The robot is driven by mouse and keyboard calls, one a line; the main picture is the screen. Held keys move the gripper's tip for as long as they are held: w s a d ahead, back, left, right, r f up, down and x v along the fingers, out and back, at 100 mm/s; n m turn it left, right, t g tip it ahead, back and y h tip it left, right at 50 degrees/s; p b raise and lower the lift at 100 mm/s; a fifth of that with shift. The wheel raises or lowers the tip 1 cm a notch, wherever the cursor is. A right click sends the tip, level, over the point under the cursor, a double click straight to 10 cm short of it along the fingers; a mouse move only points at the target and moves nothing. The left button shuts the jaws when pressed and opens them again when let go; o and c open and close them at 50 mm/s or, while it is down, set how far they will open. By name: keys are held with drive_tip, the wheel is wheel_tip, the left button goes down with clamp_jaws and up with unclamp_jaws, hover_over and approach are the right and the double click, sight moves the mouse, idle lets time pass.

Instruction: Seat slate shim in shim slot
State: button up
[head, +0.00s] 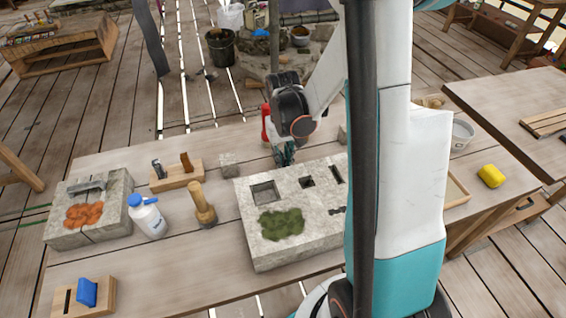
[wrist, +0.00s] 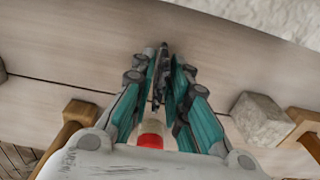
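My gripper (wrist: 163,62) points down over the table behind the pale stone block (head: 262,244); it also shows in the head view (head: 284,156). Its teal fingers are close together on a thin dark piece (wrist: 160,80), seen edge-on, which looks like the slate shim. In the head view the fingers hide most of it. The block's top has a square recess (head: 264,192), a small square hole (head: 307,183) and a narrow dark slot (head: 337,174), which looks like the shim slot. The slot is to the right of my gripper and partly near my arm, which hides the block's right end.
Green moss (head: 281,223) lies on the block's top. A second stone block (head: 90,211) stands farther left. A yellow sponge (head: 491,175) lies right.

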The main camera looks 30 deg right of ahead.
sight(283, 154)
clamp_jaws()
wheel_tip(283, 154, up, 20)
drive_tip(key=p, duration=0.6)
drive_tip(key=shift+p, duration=0.4)
